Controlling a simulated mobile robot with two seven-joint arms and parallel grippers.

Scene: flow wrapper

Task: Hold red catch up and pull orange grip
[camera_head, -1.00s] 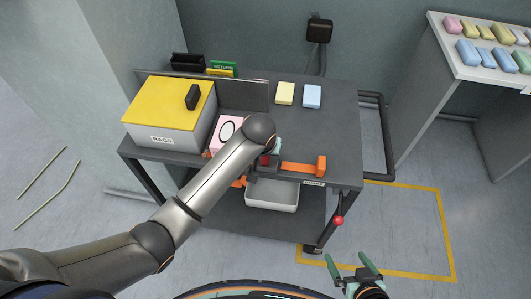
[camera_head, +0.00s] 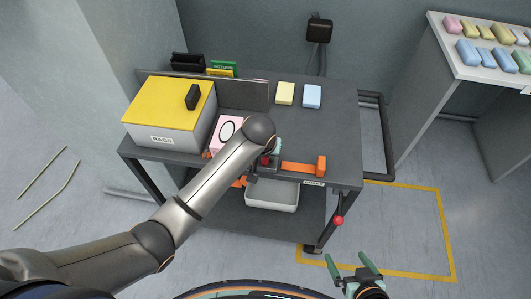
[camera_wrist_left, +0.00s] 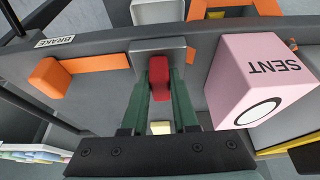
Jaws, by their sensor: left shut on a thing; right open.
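The red catch (camera_wrist_left: 159,77) sits in a grey housing at the front edge of the cart top. My left gripper (camera_wrist_left: 160,100) is shut on it, a green finger on each side. In the head view my left gripper (camera_head: 270,158) and arm partly cover the red catch. The orange grip (camera_head: 320,166) is the upright block at the right end of an orange bar, and it also shows in the left wrist view (camera_wrist_left: 48,77). Nothing touches the grip. My right gripper (camera_head: 352,268) is open and empty, low over the floor in front of the cart.
A pink box marked SENT (camera_wrist_left: 262,75) stands close beside my left gripper. A grey RAGS bin (camera_head: 165,128) with a yellow lid is at the left. A red knob (camera_head: 338,220) sticks out at the front right.

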